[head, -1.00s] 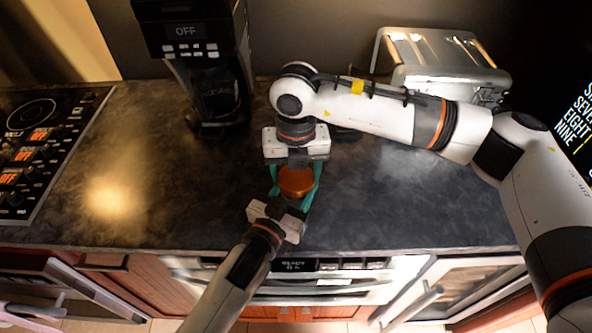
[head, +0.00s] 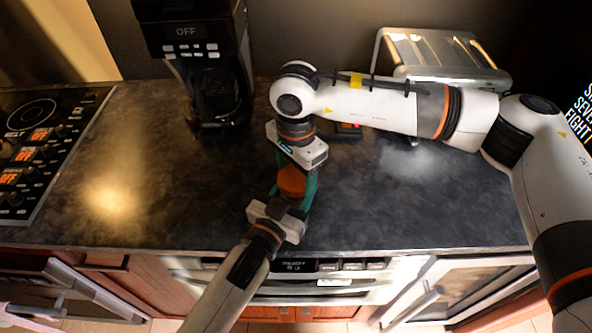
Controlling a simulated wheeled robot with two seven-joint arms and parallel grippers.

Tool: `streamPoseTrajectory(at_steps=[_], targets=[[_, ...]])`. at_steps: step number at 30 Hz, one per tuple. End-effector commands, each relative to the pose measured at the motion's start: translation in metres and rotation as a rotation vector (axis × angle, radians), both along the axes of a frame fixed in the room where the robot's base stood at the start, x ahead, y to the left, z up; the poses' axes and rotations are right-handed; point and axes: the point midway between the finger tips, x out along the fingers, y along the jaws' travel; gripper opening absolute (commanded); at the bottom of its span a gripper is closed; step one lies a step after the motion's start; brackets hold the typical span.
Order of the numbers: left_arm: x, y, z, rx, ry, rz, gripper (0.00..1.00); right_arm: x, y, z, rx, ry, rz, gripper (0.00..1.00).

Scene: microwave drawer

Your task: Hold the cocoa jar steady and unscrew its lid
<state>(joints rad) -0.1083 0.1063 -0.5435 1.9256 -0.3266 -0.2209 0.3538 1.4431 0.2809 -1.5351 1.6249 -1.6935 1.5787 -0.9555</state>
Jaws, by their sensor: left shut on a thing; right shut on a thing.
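The cocoa jar's orange-brown lid (head: 291,181) shows from above near the counter's front edge, in the middle of the head view. The jar's body is mostly hidden below the lid and between the grippers. My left gripper (head: 286,199) reaches in from the front and is shut on the jar. My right gripper (head: 296,176) comes down from above and behind, with its green fingers on both sides of the lid, and is shut on the lid. The lid still sits at the jar; I cannot see any gap between them.
A coffee maker (head: 203,60) stands at the back left and a metal toaster (head: 450,62) at the back right. A cooktop (head: 40,140) is at the far left. The dark counter (head: 140,170) is clear on both sides of the jar.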

Motion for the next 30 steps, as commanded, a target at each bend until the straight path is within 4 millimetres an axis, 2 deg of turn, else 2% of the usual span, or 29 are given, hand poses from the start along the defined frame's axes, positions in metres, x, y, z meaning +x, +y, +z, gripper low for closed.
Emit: streamPoseTrajectory(at_steps=[15,21,25,30], targets=[[-0.0004,0.0002,-0.0023,0.002,0.004,0.000,0.00,0.0005,-0.0007,0.0011,-0.002,-0.001,1.132,0.37],[-0.0004,0.0002,-0.0023,0.002,0.004,0.000,0.00,0.0006,-0.0007,0.0015,-0.002,-0.002,1.507,0.37],[-0.0004,0.0002,-0.0023,0.003,0.005,0.000,0.00,0.0005,-0.0006,0.0016,-0.001,-0.002,1.636,0.37],[-0.0004,0.0001,-0.0023,0.002,0.004,0.000,0.00,0.0004,-0.0006,0.0014,-0.001,-0.002,1.633,0.37]])
